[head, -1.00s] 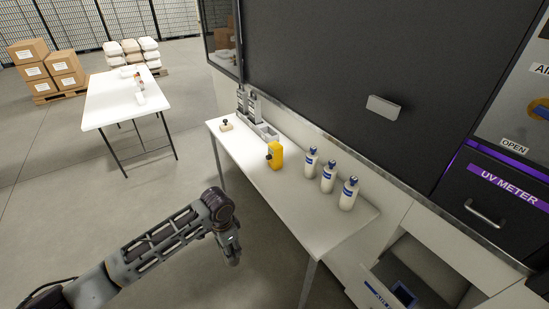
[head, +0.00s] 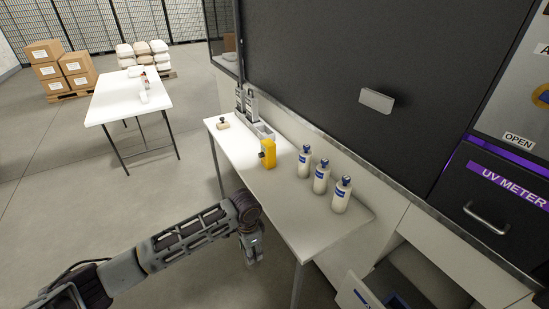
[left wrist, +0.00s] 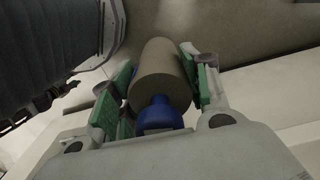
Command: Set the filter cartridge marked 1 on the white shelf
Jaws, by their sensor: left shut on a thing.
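My left gripper (head: 254,258) is in front of the near long edge of the white shelf (head: 280,214), low and pointing down. In the left wrist view, the left gripper (left wrist: 165,85) is shut on a pale cylinder with a blue end, the filter cartridge (left wrist: 162,75). Its mark cannot be seen, and the cartridge is not clearly visible in the head view. Three similar white cylinders with blue tops (head: 321,178) stand upright in a row on the right part of the shelf. My right gripper is not in view.
A yellow container (head: 268,153), a small block with a dark knob (head: 223,123) and a grey rack (head: 262,130) occupy the shelf's far part. An open drawer (head: 362,292) is at the lower right. The shelf's front strip is clear. Another white table (head: 120,101) stands farther left.

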